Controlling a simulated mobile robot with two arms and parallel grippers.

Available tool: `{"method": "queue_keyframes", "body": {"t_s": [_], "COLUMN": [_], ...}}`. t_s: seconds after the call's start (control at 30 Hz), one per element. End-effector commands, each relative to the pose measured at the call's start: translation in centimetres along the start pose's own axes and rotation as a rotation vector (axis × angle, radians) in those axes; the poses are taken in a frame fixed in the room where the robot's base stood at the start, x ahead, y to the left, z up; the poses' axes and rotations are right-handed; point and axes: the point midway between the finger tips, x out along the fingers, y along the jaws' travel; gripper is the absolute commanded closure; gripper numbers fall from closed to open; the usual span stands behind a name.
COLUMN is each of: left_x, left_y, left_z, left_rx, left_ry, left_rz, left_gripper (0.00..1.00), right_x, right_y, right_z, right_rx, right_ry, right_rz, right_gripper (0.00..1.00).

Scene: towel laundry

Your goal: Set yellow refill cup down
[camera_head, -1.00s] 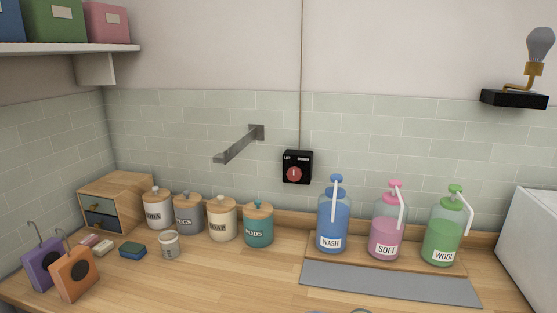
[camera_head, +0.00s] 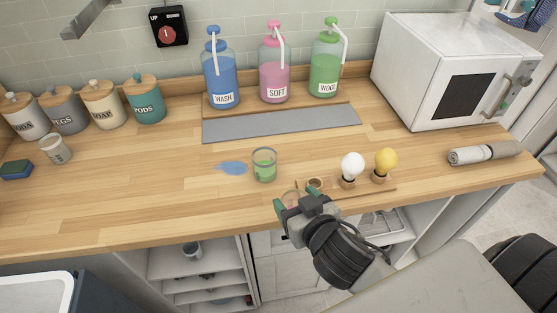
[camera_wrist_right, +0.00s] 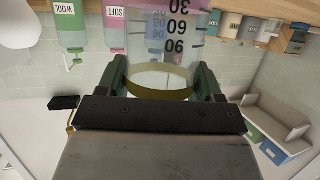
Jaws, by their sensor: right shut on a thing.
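My right gripper (camera_head: 295,203) is at the front edge of the wooden counter. It is shut on a clear cup (camera_wrist_right: 160,50) with a yellow rim and dark measuring marks, seen upside down between the fingers in the wrist view. My left gripper is not in view.
A grey mat (camera_head: 280,123) lies before the blue, pink and green bottles. The left counter front is clear.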

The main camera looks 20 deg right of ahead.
Motion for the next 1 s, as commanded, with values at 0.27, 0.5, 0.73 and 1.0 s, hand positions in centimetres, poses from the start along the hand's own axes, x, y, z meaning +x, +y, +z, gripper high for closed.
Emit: {"method": "queue_keyframes", "body": {"t_s": [0.27,0.5,0.73,1.0], "left_x": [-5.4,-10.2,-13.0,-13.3], "left_y": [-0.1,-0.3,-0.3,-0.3], "left_z": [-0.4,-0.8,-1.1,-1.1], "left_rx": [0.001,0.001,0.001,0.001], "left_ry": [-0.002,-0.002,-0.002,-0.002], "left_rz": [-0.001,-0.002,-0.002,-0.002], "left_gripper": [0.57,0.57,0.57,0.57], "right_x": [5.9,12.5,16.6,18.2], "right_y": [-3.2,-6.5,-8.2,-8.7], "right_z": [-3.0,-6.4,-9.0,-9.4], "right_rx": [-0.03,-0.064,-0.088,-0.095], "right_ry": [-0.005,-0.005,-0.003,-0.001], "right_rz": [-0.092,-0.192,-0.247,-0.265], "right_gripper": [0.56,0.56,0.56,0.56]}}
